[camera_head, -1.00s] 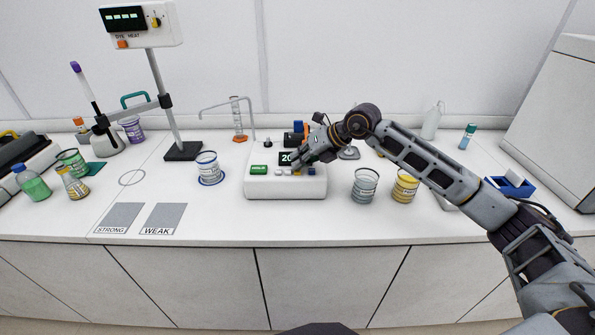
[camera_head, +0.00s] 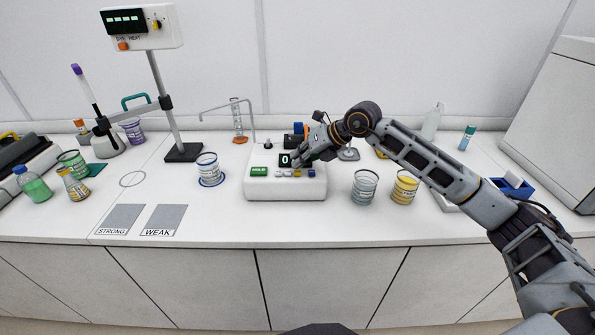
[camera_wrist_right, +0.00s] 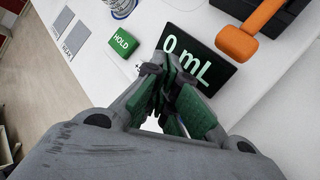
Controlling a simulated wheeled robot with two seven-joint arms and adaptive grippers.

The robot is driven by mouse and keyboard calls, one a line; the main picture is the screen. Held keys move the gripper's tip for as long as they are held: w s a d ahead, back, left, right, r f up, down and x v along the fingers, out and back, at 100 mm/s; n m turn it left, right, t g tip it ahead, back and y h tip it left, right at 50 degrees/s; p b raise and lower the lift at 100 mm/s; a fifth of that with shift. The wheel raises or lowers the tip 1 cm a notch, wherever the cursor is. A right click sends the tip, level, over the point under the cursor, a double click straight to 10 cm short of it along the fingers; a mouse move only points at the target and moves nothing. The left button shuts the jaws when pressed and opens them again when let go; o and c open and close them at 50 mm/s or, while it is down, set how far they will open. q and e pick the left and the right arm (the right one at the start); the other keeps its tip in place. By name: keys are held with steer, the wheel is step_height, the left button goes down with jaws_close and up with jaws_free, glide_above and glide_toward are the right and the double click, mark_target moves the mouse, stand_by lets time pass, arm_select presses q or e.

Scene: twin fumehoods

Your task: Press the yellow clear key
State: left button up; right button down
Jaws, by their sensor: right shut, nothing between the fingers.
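The white dispenser box (camera_head: 262,189) stands near the middle of the bench. On its front is a row of keys: a green HOLD key (camera_head: 259,171), small white keys, a yellow key (camera_head: 297,173) and a blue key (camera_head: 311,172). Its dark display (camera_head: 285,160) reads 0; in the right wrist view the display (camera_wrist_right: 212,62) reads "0 mL". My right gripper (camera_head: 298,164) is shut and empty, just above the yellow key; I cannot tell whether it touches. In the right wrist view my fingers (camera_wrist_right: 172,112) hide the yellow key. My left gripper is not in view.
A blue-labelled beaker (camera_head: 208,170) stands left of the box. A grey beaker (camera_head: 364,187) and a yellow beaker (camera_head: 405,187) stand close on its right, under my right arm. The bench front before the box is clear.

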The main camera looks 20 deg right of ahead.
mark_target(299, 170)
steer(key=shift+r, duration=0.25)
steer(key=shift+r+p, duration=1.5)
steer(key=shift+r, duration=0.95)
steer(key=shift+s+f, duration=0.1)
steer(key=shift+s, duration=0.05)
